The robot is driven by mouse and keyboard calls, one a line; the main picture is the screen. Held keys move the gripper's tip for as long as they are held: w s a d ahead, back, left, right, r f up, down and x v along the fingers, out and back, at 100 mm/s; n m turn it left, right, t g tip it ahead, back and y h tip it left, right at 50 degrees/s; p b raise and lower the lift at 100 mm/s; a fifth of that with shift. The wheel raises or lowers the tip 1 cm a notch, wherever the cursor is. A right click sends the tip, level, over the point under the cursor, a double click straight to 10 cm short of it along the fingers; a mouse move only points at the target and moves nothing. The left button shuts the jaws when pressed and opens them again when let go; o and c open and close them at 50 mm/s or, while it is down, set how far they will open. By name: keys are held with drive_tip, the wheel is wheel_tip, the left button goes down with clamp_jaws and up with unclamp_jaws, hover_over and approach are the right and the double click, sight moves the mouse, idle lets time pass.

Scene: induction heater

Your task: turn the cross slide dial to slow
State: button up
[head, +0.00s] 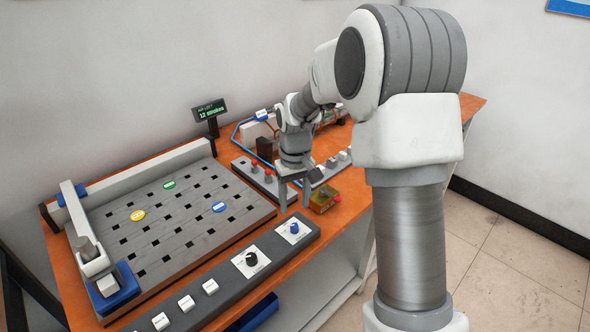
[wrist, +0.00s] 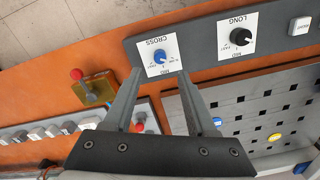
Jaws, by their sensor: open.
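The cross slide dial is a blue knob (head: 294,228) on a white plate marked CROSS, at the right end of the grey control panel. My gripper (head: 295,207) points down, open and empty, close to the dial in the head view. In the wrist view my gripper (wrist: 160,72) has its fingertips apart, one to each side of the knob's line, and not closed on it.
A black LONG dial (wrist: 241,36) stands beside the CROSS plate. A slotted grey table (head: 165,220) with coloured discs lies left. White push buttons (head: 186,303) line the panel. A switch strip is behind.

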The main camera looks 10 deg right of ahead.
wheel_tip(320, 180, up, 10)
drive_tip(key=p, duration=0.1)
drive_tip(key=shift+d+r, duration=0.1)
drive_tip(key=s+r+m+t+p, duration=0.1)
drive_tip(key=s+r+t, duration=0.2)
drive_tip(key=s+r, duration=0.85)
drive_tip(key=s+f+m+t+p, duration=0.1)
drive_tip(key=s+t, duration=0.1)
drive_tip(key=s, duration=1.2)
drive_tip(key=shift+f+t, duration=0.2)
drive_tip(key=shift+t, duration=0.1)
